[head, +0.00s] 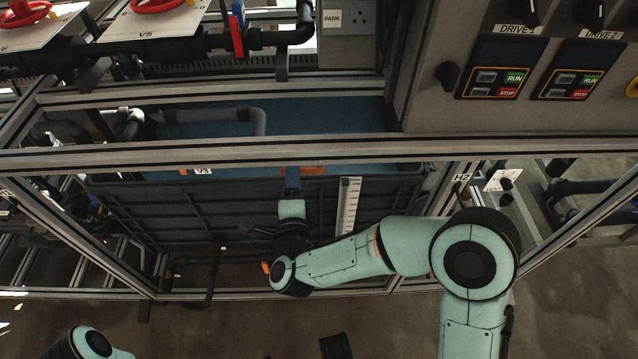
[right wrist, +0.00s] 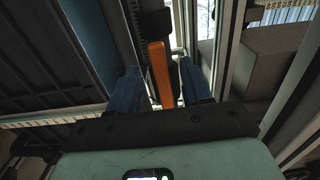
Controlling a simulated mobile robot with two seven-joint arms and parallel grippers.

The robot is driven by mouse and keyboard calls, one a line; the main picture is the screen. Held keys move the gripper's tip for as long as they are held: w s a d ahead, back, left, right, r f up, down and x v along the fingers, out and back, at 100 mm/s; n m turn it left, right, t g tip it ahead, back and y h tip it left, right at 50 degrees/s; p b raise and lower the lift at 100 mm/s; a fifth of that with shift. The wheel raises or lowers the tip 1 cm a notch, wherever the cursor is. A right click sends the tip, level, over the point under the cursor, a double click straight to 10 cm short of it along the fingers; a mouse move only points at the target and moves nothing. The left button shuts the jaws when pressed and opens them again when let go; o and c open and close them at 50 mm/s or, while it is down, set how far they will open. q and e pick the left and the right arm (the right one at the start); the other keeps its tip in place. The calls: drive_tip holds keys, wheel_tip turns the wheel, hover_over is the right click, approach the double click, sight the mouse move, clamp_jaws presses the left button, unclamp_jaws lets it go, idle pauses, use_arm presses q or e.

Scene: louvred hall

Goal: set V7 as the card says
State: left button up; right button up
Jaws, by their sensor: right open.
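An orange lever (head: 302,170) shows just behind the front frame rail in the head view. In the right wrist view the orange lever (right wrist: 160,75) stands between the two blue fingers of my right gripper (right wrist: 162,92). The fingers are apart, with a gap on both sides of the lever. In the head view my right gripper (head: 292,182) is at the tank front, partly behind the rail. No V7 label is readable, so I cannot tell from a label whether this lever is V7. No readable card for V7 shows. My left gripper is out of view.
The grey tank (head: 130,205) with a scale strip (head: 348,205) stands behind the frame rail (head: 250,153). Labels V3 (head: 203,171) and H2 (head: 461,178) are near. The V5 plate with a red handwheel is above left. The drive panel (head: 480,118) juts out at upper right.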

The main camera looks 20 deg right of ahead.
drive_tip(key=shift+v, duration=2.7)
